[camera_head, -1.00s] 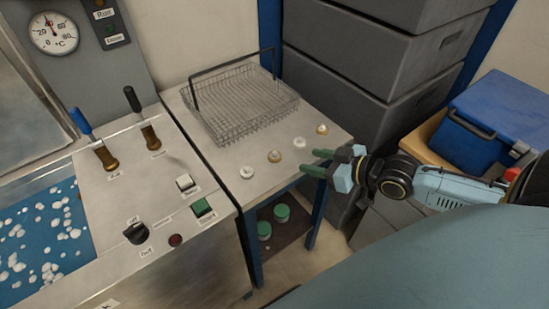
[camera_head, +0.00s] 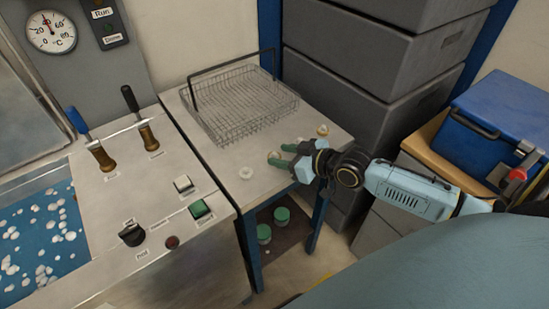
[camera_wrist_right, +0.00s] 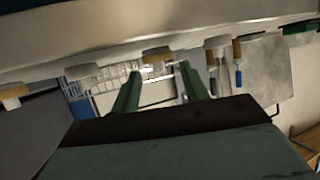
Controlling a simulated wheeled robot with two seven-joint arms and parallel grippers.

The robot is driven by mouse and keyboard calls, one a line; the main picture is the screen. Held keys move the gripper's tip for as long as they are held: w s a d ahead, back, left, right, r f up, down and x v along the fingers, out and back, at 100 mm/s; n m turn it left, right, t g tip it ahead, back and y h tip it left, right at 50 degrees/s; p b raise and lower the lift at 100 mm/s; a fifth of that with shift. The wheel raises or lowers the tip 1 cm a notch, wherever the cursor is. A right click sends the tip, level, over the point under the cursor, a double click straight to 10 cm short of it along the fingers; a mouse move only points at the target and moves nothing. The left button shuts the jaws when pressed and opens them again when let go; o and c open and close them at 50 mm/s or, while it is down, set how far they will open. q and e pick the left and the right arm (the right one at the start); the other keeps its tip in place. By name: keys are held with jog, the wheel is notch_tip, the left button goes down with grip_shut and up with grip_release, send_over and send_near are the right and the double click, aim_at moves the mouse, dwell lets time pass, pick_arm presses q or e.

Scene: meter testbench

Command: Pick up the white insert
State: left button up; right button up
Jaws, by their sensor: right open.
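Small round inserts stand in a row along the front of the steel side table. A white insert (camera_head: 246,173) is nearest the bench, and another white one (camera_head: 299,141) is partly covered by my gripper. Brass-coloured inserts with white tops (camera_head: 274,155) (camera_head: 322,130) stand between and beyond them. My right gripper (camera_head: 277,155) is open, its green fingers at the table's front edge. In the wrist view its fingers (camera_wrist_right: 160,72) frame a brass insert (camera_wrist_right: 157,54); white inserts show left (camera_wrist_right: 82,72) and right (camera_wrist_right: 218,43). The left gripper is out of view.
A wire basket (camera_head: 240,105) with a raised handle fills the back of the side table. Grey crates (camera_head: 370,75) are stacked to its right. A blue cooler box (camera_head: 495,120) stands further right. The bench (camera_head: 155,190) with levers and switches adjoins the table's left side.

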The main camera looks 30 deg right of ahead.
aim_at(274, 153)
jog(key=shift+x, duration=1.7)
jog(key=c, duration=0.8)
